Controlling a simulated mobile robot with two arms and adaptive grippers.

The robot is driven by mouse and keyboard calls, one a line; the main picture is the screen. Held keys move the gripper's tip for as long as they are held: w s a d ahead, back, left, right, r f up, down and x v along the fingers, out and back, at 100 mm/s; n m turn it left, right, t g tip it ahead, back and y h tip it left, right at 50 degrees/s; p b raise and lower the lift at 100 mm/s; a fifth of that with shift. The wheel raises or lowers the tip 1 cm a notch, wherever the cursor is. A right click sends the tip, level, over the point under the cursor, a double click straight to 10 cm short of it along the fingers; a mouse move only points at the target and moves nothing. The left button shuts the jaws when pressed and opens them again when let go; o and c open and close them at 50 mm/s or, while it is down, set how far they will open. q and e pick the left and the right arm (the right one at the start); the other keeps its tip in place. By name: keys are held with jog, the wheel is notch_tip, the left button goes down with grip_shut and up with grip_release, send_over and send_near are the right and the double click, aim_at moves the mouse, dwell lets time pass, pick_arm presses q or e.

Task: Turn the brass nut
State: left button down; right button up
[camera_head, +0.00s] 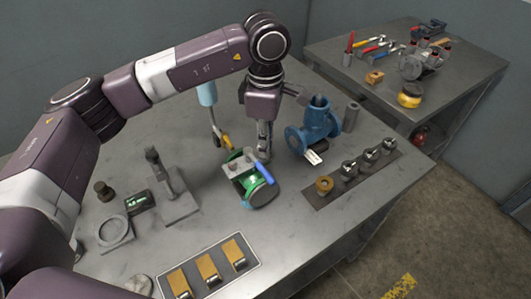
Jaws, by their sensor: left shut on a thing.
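A brass-coloured nut (325,184) sits at the near left end of a dark strip (349,187), in line with several steel fittings. A green valve body (247,180) with a grey top and a blue lever (265,173) lies on the workbench, left of the strip. My left gripper (264,152) points down at the back of this valve, apart from the brass nut. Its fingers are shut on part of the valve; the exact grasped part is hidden. My right gripper is not in view.
A blue flanged pipe body (314,127) stands just right of my left gripper. A grey stand (174,192) is to the left, and a tray (247,258) with brass-coloured blocks lies in front. A second bench (347,46) holds tools. Bare bench lies right of the tray.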

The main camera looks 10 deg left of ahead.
pick_arm(q)
jog(key=shift+m+b, duration=1.3)
jog(key=shift+m, duration=0.4)
jog(key=c, duration=1.9)
grip_release()
jog(key=shift+c, duration=0.2)
notch_tip(320, 180, up, 12)
